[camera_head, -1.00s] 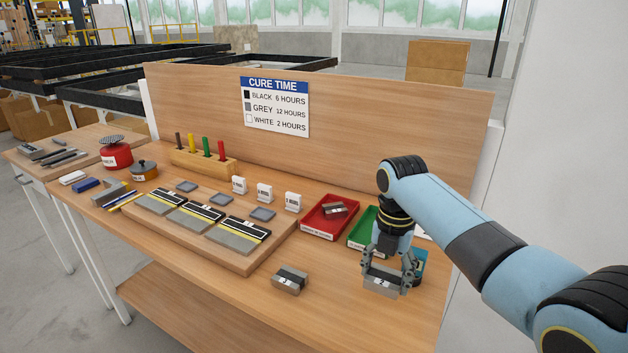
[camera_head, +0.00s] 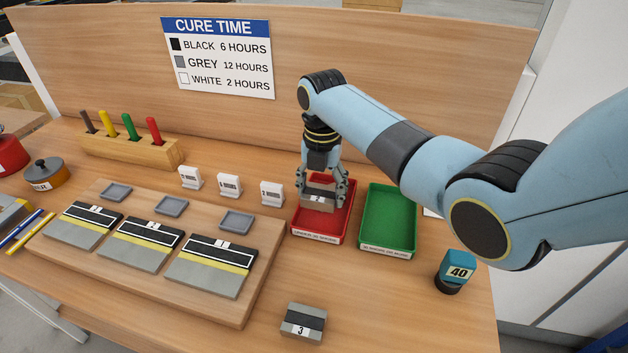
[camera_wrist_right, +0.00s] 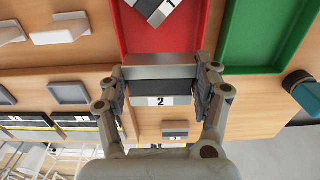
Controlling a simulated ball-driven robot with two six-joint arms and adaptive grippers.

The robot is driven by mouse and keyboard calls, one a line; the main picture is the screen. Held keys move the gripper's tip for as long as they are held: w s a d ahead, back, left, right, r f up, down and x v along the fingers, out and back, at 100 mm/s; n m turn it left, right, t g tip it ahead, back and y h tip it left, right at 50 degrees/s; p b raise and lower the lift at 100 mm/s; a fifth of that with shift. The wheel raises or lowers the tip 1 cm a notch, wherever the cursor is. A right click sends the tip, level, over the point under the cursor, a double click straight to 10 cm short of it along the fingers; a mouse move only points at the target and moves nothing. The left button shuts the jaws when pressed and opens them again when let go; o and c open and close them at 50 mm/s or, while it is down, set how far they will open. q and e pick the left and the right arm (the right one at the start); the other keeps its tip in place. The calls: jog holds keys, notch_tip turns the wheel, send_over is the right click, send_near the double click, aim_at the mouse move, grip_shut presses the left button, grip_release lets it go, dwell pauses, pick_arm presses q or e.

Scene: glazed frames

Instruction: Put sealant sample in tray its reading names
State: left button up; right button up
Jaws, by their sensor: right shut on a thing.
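My right gripper (camera_head: 320,197) is shut on a grey sample block marked 2 (camera_head: 317,203). In the head view it overlaps the red tray (camera_head: 333,236); the wrist view shows block 2 (camera_wrist_right: 160,86) held at the tray's front edge, apparently above it. A block marked 1 (camera_wrist_right: 152,10) lies inside the red tray (camera_wrist_right: 188,40). The green tray (camera_head: 389,222) is empty, to the right. A block marked 3 (camera_head: 303,324) with a dark band lies on the bench near the front. The tray labels are too small to read surely. My left gripper is out of view.
The cure-time sign (camera_head: 222,57) lists black 6, grey 12, white 2 hours. A wooden board (camera_head: 120,268) with several banded panels stands left. Small white cards (camera_head: 230,186) stand behind it. A teal-topped object marked 40 (camera_head: 455,272) stands at right.

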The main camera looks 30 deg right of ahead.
jog(key=shift+s+f, duration=0.15)
jog(key=shift+f, duration=0.3)
jog(key=b, duration=0.4)
send_over(321, 223)
notch_tip(321, 223, down, 4)
jog(key=shift+f, duration=0.2)
jog(key=shift+f+b, duration=0.55)
jog(key=shift+f, duration=0.1)
jog(key=shift+r, duration=0.1)
jog(key=shift+f+b, duration=0.35)
jog(key=shift+f, duration=0.3)
jog(key=o, duration=1.5)
jog(key=shift+c, duration=0.2)
jog(key=shift+r, duration=0.1)
notch_tip(321, 223, up, 12)
jog(key=shift+f, duration=0.1)
